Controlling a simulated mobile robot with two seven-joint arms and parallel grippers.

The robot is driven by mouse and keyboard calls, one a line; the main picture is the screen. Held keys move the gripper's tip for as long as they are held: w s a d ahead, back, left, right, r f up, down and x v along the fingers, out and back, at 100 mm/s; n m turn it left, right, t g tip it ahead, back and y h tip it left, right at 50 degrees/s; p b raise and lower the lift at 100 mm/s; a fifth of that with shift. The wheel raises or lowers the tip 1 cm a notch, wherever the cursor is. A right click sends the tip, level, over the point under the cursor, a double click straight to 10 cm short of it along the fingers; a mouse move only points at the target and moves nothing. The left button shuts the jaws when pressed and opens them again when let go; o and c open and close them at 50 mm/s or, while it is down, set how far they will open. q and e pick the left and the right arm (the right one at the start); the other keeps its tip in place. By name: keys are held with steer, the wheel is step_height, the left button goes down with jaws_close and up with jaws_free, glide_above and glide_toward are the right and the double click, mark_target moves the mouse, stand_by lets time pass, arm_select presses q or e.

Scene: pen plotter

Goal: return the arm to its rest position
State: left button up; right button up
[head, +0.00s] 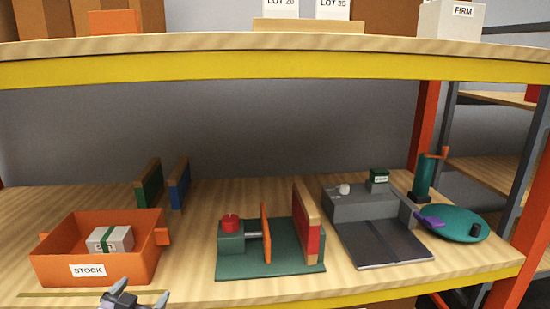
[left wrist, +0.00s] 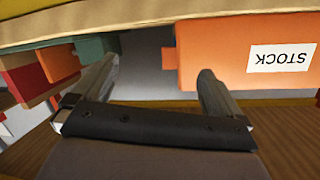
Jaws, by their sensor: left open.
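My left gripper (head: 133,299) shows at the bottom edge of the head view, in front of the orange STOCK bin (head: 150,262). In the left wrist view its two fingers (left wrist: 160,82) stand wide apart with nothing between them. The STOCK bin (left wrist: 230,62) appears upside down there, beyond the right finger. I see no contact between the gripper and the bin. Most of my left arm is out of the head view. My right gripper is in neither view.
The bin holds a white box with a green band (head: 110,239). A green fixture with a red knob (head: 230,223), a grey machine (head: 375,225) and a teal disc (head: 455,222) stand along the shelf. The upper shelf's yellow edge (head: 270,68) spans above. Bare wood shows between bin and fixture.

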arm_select(q)
steer(key=s+d+f+g, duration=0.1)
steer(key=s+d+f, duration=0.2)
steer(key=s, duration=0.6)
steer(key=s+d+f+g+h, duration=0.1)
steer(key=s+d+f, duration=0.3)
steer(key=s, duration=0.6)
steer(key=s+d+f+n+g+h, duration=0.1)
steer(key=s+d+f+g, duration=0.1)
steer(key=s+f, duration=0.5)
steer(key=s+d, duration=0.1)
steer(key=s, duration=0.1)
steer(key=shift+s+d+f+g, duration=0.15)
steer(key=shift+s+f+g, duration=0.15)
steer(key=shift+g, duration=0.1)
